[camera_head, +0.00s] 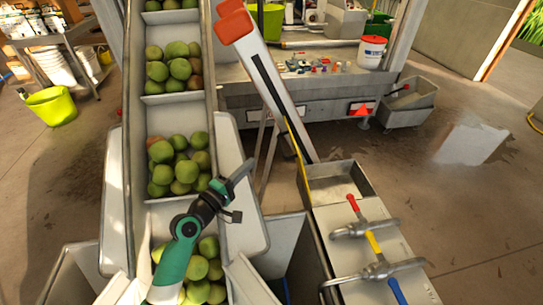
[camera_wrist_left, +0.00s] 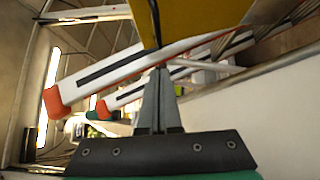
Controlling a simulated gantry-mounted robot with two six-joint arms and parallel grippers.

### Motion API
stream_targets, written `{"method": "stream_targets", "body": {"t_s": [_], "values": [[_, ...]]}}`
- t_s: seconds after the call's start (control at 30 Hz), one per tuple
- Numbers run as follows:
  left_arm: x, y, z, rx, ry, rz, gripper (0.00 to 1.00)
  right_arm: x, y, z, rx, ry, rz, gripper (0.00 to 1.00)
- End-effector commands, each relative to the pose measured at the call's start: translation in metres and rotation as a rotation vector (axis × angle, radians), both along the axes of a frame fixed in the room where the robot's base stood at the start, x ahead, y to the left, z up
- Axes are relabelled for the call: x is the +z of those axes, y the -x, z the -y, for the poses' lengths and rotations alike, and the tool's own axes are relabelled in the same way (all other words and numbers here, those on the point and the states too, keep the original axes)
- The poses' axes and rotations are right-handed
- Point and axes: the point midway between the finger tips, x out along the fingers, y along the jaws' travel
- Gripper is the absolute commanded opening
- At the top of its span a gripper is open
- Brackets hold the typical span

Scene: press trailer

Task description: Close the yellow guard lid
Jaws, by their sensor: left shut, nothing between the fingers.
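The yellow guard lid (camera_head: 298,153) shows in the head view as a thin yellow strip, nearly edge-on. It stands raised along the left side of the open metal box (camera_head: 340,181). In the left wrist view the yellow lid (camera_wrist_left: 195,18) is a broad panel at the top, above and beyond the fingertips. My left gripper (camera_head: 244,170) is left of the lid, above the edge of the apple conveyor, with its fingers pointing toward the lid. Its fingers (camera_wrist_left: 158,75) are together and empty. I cannot tell from these views whether they touch the lid. My right gripper is not in view.
A conveyor (camera_head: 172,100) carries several green apples on the left. A white sloping beam with a red-orange end (camera_head: 235,25) rises behind the lid. A grey bin (camera_head: 408,103) stands at the back right.

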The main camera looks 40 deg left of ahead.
Motion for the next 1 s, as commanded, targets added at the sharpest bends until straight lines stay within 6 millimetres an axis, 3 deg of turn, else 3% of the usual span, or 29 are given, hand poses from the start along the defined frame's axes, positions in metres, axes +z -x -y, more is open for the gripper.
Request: {"method": "stream_targets", "body": {"t_s": [0.23,0.4,1.0], "values": [[0.001,-0.054,-0.005,-0.003,-0.001,0.001,0.0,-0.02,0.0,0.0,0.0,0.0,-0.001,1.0],[0.004,-0.073,0.013,-0.003,-0.001,0.001,0.0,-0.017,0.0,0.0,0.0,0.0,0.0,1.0],[0.008,-0.08,0.017,0.004,-0.004,-0.006,0.0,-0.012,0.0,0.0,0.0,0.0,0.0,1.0]]}}
